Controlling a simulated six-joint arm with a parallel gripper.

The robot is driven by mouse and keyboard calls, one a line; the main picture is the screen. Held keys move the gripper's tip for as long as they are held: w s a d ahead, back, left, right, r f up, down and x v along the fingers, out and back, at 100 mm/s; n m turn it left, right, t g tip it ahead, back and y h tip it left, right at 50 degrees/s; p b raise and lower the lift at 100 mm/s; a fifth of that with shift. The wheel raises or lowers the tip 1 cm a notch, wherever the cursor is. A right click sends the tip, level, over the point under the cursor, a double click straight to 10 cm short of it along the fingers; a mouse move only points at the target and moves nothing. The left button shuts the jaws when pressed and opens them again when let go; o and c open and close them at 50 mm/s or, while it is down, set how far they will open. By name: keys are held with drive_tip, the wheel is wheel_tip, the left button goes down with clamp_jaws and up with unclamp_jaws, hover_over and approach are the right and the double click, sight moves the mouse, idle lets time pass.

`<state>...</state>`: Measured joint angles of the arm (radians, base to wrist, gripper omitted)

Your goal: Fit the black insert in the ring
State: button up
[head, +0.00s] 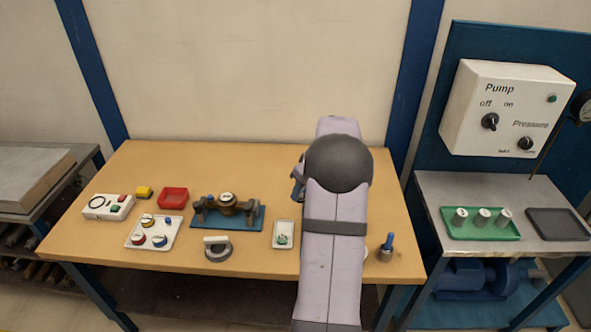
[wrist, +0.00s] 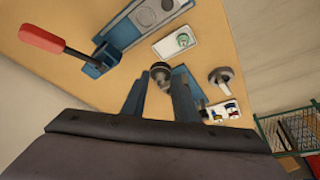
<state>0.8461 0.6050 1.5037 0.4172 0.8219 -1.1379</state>
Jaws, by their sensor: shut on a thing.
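In the wrist view my gripper (wrist: 158,80) has its two dark fingers either side of a small dark round piece (wrist: 160,72) with a lighter face. It is shut on this piece, which I take for the black insert. It is small and partly hidden by the fingers. In the head view my own arm hides the fingertips and the piece. A dark grey ring-like part (head: 217,252) with a pale bar across its top stands near the table's front edge; this may be the ring. A similar grey part (wrist: 221,78) shows right of the fingers in the wrist view, apart from them.
A blue fixture (head: 259,222) holds a brass meter. A white tray (head: 284,243) with a green-marked part, a knob tray (head: 153,241) and a red bin (head: 173,198) are nearby. A blue device (wrist: 97,69) with a red handle lies left of the fingers.

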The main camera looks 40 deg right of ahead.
drive_tip(key=s+f+m+h+p, duration=0.1)
drive_tip(key=s+f+m+p, duration=0.2)
drive_tip(key=f, duration=0.4)
drive_tip(key=shift+m+h, duration=0.4)
drive_tip(key=shift+m, duration=0.4)
drive_tip(key=d, duration=0.2)
drive_tip(key=w+d, duration=0.1)
drive_tip(key=d, duration=0.1)
drive_tip(key=shift+d+r+b, duration=0.1)
drive_tip(key=shift+d+b, duration=0.2)
drive_tip(key=shift+d, duration=0.05)
drive_tip(key=shift+f+b, duration=0.95)
drive_tip(key=shift+f, duration=1)
drive_tip(key=shift+b, duration=0.3)
drive_tip(key=shift+f+b, duration=1.3)
drive_tip(key=shift+b, duration=0.05)
drive_tip(key=shift+g+b, duration=0.3)
drive_tip(key=shift+b, duration=0.15)
